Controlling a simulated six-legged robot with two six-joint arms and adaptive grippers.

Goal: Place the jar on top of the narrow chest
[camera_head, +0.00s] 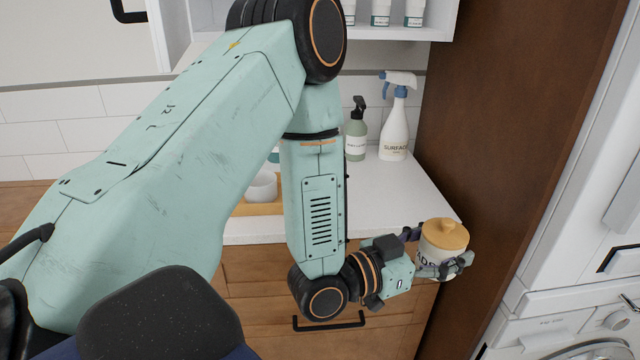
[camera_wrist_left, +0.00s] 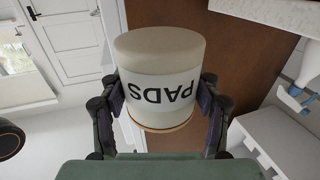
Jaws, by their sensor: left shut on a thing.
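The jar (camera_head: 444,236) is pale with a light wooden lid and stands about upright in the head view. My left gripper (camera_head: 440,258) is shut on its sides. In the left wrist view the jar (camera_wrist_left: 163,62) appears upside down, its PADS label readable, between the two fingers (camera_wrist_left: 163,98). In the head view it overlaps the front right corner of a white top (camera_head: 395,195) over wooden drawers (camera_head: 390,338). I cannot tell whether this is the narrow chest, or how far the jar is from the top. My right gripper is not in view.
A spray bottle (camera_head: 394,128) and a green pump bottle (camera_head: 356,135) stand at the back of the white top. A white cup (camera_head: 262,187) sits on a wooden tray at left. A brown panel (camera_head: 500,130) rises at right, beside a white washing machine (camera_head: 575,335).

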